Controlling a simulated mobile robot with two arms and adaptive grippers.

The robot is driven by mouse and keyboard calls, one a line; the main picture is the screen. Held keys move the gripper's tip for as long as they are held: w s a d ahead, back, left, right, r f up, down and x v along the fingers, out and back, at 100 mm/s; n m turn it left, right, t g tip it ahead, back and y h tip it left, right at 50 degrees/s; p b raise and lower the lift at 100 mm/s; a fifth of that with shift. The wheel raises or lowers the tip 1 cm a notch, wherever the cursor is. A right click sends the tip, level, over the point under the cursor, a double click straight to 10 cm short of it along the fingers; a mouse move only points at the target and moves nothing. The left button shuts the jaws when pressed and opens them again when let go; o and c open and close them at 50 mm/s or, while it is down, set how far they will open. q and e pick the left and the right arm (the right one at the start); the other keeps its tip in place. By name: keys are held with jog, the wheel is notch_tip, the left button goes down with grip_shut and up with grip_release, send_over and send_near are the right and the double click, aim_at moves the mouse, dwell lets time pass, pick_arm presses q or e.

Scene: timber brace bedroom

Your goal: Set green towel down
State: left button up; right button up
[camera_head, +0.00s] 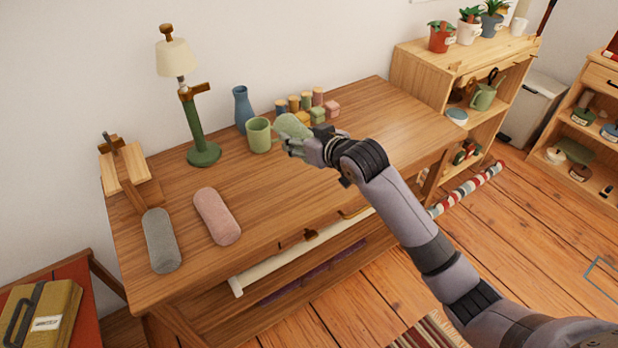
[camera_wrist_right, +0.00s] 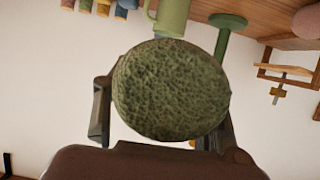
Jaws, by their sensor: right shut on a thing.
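The green towel (camera_head: 290,127) is a rolled bundle in my right gripper (camera_head: 296,146), above the wooden table (camera_head: 330,185), close to a green mug (camera_head: 259,135). The right wrist view shows the towel's round, rough end (camera_wrist_right: 171,90) between the two fingers (camera_wrist_right: 165,125). I cannot tell whether the towel touches the table. A grey rolled towel (camera_head: 161,241) and a pink rolled towel (camera_head: 217,216) lie on the left part of the table. My left gripper is in neither view.
A wooden stand (camera_head: 130,173) is at the left end. The table's middle and right part are clear.

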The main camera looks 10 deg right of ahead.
aim_at(303, 186)
notch_tip(303, 186, down, 13)
jog(key=shift+f+b, duration=0.1)
jog(key=shift+b, duration=0.4)
jog(key=shift+f, duration=0.1)
jog(key=o, duration=1.3)
